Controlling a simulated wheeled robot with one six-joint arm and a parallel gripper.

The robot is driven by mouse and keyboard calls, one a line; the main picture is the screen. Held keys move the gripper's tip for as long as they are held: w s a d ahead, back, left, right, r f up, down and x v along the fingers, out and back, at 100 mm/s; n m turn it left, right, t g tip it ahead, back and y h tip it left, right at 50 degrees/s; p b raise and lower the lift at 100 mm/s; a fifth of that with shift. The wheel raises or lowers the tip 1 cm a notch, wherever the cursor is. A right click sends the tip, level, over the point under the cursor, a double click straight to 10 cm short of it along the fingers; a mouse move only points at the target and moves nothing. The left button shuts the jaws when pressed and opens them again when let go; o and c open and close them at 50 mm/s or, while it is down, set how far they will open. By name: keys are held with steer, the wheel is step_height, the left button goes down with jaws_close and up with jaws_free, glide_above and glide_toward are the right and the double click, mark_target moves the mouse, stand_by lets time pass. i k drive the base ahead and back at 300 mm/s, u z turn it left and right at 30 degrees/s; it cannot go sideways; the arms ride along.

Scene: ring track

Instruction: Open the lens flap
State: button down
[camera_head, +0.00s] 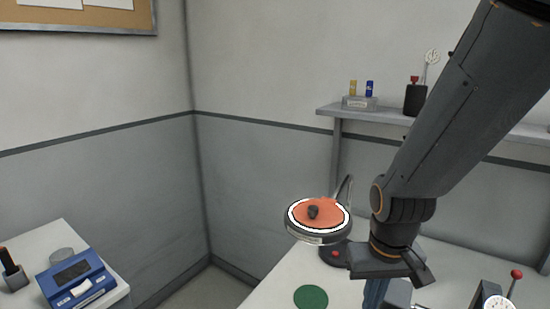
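The lens flap (328,215) is an orange-red disc with a small dark knob (313,212). It lies flat over the round magnifier lamp head, inside its white ring (295,222), so it looks closed. The lamp head sits on a curved arm above a dark base (338,254) with a red button. My gripper (400,276) points down to the right of the lamp, apart from the flap. Its fingers are seen at an angle, and I cannot tell their opening. A blue thing (375,294) shows just below it; whether it is held is unclear.
The white table (270,290) carries a green disc (311,297) and, at lower right, a dark device with a red-knobbed lever (516,275). A wall shelf (350,113) holds small items behind. A side table with a blue device (76,280) stands at left.

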mark_target(324, 212)
steer(key=z, duration=0.35)
steer(key=k, duration=0.55)
steer(key=z, duration=0.7)
steer(key=k, duration=0.65)
steer(key=u, duration=0.05)
steer(key=i, duration=0.35)
steer(key=u, duration=0.05)
